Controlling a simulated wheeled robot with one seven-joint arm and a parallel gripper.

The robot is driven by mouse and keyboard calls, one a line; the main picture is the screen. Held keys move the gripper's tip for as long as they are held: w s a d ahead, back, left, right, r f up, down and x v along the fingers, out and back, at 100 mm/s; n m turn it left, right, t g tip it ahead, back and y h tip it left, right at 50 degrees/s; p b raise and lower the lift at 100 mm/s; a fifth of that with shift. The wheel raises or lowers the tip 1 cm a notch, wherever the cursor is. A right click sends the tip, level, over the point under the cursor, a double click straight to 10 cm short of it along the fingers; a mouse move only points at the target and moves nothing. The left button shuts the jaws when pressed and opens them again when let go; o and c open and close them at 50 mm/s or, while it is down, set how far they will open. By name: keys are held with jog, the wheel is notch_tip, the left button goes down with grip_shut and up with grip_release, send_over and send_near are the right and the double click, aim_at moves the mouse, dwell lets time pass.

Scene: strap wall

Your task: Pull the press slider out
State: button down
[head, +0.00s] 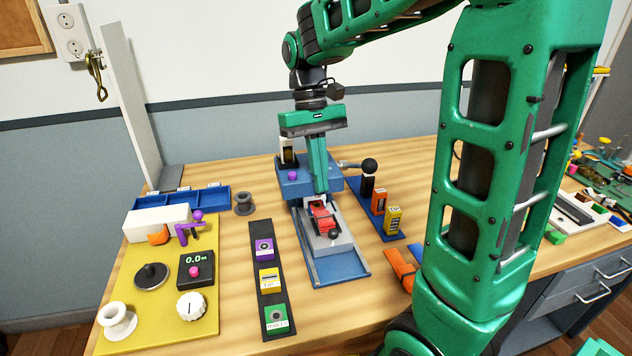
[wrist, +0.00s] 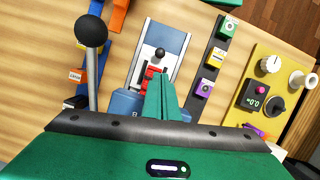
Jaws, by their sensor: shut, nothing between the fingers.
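The press (head: 293,184) has a blue body with a lever ending in a black ball (head: 369,165) on its right. Its grey press slider (head: 340,246) lies on a blue base (head: 345,270) in front of the body, carrying a red piece (head: 321,216) and a small black knob (head: 333,235). The slider (wrist: 148,65) and its knob (wrist: 160,53) also show in the wrist view. My gripper (head: 321,199) is shut and empty, pointing down near the red piece at the body's front edge. In the wrist view its fingers (wrist: 160,82) hide part of the press; contact cannot be told.
A dark strip with several labelled blocks (head: 268,280) lies left of the press. A yellow board with a dial (head: 190,305) is further left. A blue strip with orange and yellow blocks (head: 393,219) stands to the right. The table in front of the blue base is clear.

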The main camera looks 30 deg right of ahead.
aim_at(325, 224)
jog(key=x, duration=0.8)
jog(key=shift+f, duration=0.1)
jog(key=shift+s, duration=0.1)
